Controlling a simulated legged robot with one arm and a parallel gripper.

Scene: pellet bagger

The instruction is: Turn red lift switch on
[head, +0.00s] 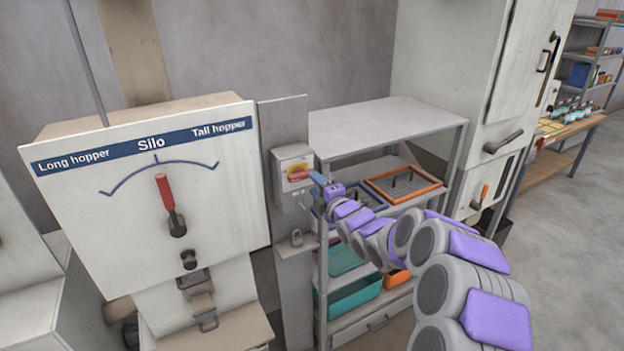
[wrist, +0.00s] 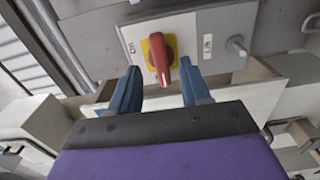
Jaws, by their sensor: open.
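The red lift switch (wrist: 160,58) is a red rotary handle on a yellow plate, set on a grey box with "On" and "Lift" labels. In the wrist view its handle points down, slightly tilted, away from the "On" label at its left. In the head view the switch (head: 298,174) is on the box right of the silo panel. My gripper (wrist: 158,85) is open, with one blue finger on each side of the handle's lower end. Both fingers look apart from the handle. My gripper (head: 318,181) partly covers the box's right side in the head view.
The silo panel (head: 70,200) with its red-handled lever (head: 166,192) stands left of the switch box. A grey shelf (head: 380,120) with trays and bins is close behind my arm. A tall white cabinet (head: 445,60) stands further right. Floor at the far right is clear.

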